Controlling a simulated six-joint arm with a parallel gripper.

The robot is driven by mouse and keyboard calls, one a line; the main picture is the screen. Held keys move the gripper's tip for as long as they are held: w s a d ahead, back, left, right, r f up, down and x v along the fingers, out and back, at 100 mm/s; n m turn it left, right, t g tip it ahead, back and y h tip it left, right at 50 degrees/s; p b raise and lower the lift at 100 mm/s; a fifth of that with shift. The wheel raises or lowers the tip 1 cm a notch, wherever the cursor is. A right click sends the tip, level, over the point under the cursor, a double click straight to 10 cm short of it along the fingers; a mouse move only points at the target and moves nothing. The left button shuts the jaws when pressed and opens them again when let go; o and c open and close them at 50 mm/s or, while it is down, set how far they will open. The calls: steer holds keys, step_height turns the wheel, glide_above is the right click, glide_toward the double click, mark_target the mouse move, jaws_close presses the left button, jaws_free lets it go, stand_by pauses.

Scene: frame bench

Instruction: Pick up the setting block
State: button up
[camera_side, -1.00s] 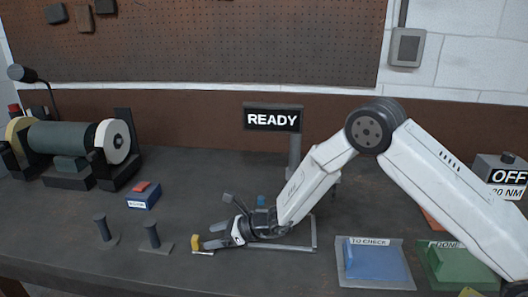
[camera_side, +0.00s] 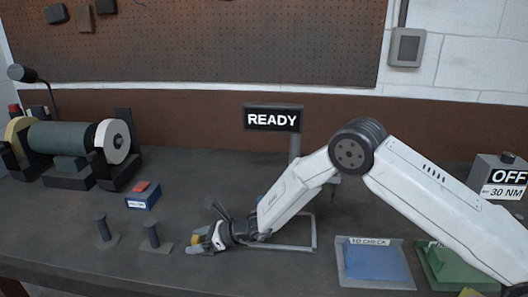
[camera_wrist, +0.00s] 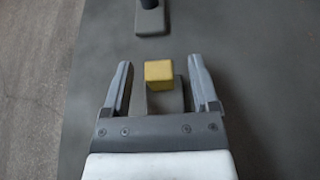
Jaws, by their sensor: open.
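The setting block looks to be the small yellow block (camera_wrist: 158,71), which sits on a grey piece at the bench's front left. In the wrist view it lies between the fingers of my gripper (camera_wrist: 160,80), near their tips, with a gap on each side. My gripper is open and holds nothing. In the side view my gripper (camera_side: 200,243) is low over the bench, and its fingers partly hide the yellow block (camera_side: 195,239).
Two dark posts on flat bases, one of them the near post (camera_side: 152,236), stand just left of my gripper. A thin grey frame (camera_side: 290,248) lies to its right. A blue tray (camera_side: 375,264) and a green tray (camera_side: 452,268) are farther right. A bench grinder (camera_side: 70,145) stands back left.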

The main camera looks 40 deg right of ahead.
mark_target(197, 238)
steer(key=shift+c, duration=0.2)
jaws_close()
steer(key=shift+r, duration=0.2)
steer(key=shift+r, duration=1.5)
steer(key=s+d+r, duration=0.4)
steer(key=s+r, duration=0.5)
steer(key=s, duration=0.4)
steer(key=shift+s+d+r, duration=0.15)
steer(key=shift+d+r, duration=0.05)
steer(key=shift+r, duration=0.15)
